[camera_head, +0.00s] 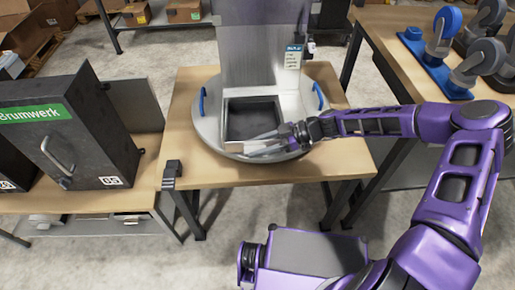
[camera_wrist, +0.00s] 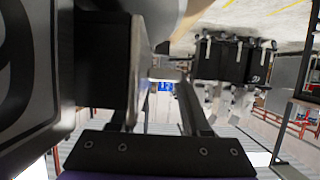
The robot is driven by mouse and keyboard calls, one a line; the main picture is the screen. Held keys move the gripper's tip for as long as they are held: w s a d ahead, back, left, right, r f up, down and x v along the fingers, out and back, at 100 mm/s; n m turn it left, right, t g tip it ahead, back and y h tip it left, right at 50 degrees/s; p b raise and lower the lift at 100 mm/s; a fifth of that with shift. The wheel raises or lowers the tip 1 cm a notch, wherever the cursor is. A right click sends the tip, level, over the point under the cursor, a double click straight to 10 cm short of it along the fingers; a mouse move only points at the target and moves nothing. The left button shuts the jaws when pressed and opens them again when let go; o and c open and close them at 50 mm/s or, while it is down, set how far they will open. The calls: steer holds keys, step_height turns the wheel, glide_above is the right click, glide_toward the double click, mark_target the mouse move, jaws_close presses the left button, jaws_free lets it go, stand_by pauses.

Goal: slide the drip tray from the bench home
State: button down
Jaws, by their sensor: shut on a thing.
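The drip tray (camera_head: 250,122) is a dark, square, shallow tray with a light rim. In the head view it sits at the foot of a grey metal dispenser (camera_head: 249,45), over a round metal plate (camera_head: 212,118) on the wooden bench (camera_head: 185,97). My gripper (camera_head: 270,143) reaches in from the right, low at the tray's front edge, and is shut on the drip tray there. The fingers hide part of that edge. In the wrist view both fingers (camera_wrist: 168,78) show, with a small pale piece between their tips; the tray itself is hard to make out there.
A black cabinet (camera_head: 75,130) with a green label stands on a bench at the left. A right-hand bench (camera_head: 385,25) carries blue and grey clamp-like devices (camera_head: 440,60). The round plate has blue handles (camera_head: 318,95). The bench's front strip is bare, apart from a dark block (camera_head: 172,174) at its left corner.

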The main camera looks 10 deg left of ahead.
steer(key=shift+w+a, duration=0.15)
steer(key=shift+w, duration=0.6)
steer(key=shift+c, duration=1.4)
jaws_free()
steer(key=v, duration=1.7)
steer(key=shift+r+p, duration=0.15)
steer(key=shift+p, duration=0.3)
